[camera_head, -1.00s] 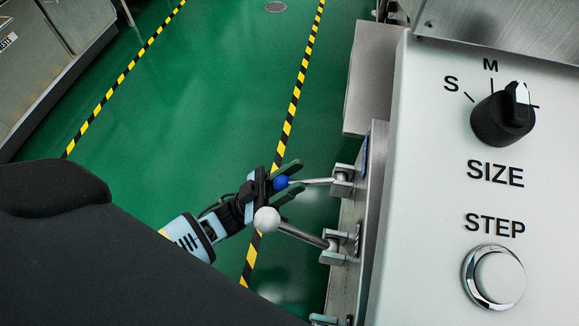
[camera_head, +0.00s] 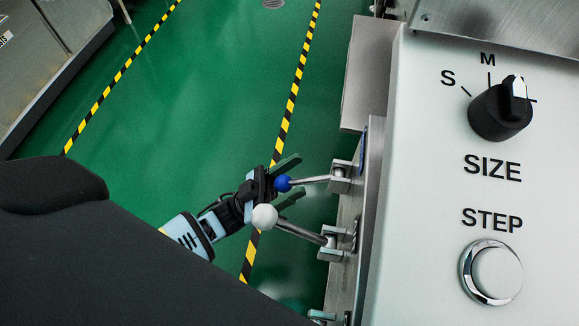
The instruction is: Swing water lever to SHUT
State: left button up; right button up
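Two levers stick out to the left from the side of the machine. The upper lever has a blue ball knob (camera_head: 283,183) and a thin metal rod. The lower lever has a white ball knob (camera_head: 265,216) and a thicker rod. I cannot read which one is the water lever. My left gripper (camera_head: 289,181) is at the blue knob, with its two dark green fingers apart, one above and one below the knob. I see no clear contact of the fingers with the knob. The white knob is just below the gripper and covers part of it. My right gripper is not in view.
The grey machine panel (camera_head: 410,200) fills the right, with a black SIZE dial (camera_head: 500,108) and a round STEP button (camera_head: 491,272). A third bracket (camera_head: 322,317) shows at the bottom edge. The green floor (camera_head: 200,120) with striped lines is clear.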

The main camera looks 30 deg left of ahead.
pick_arm(q)
jog(key=shift+a, duration=0.1)
jog(key=v, duration=0.7)
jog(key=shift+s+a+f+b, duration=0.15)
jog(key=shift+f+b, duration=0.15)
jog(key=shift+b, duration=0.05)
jog(key=shift+r, duration=0.1)
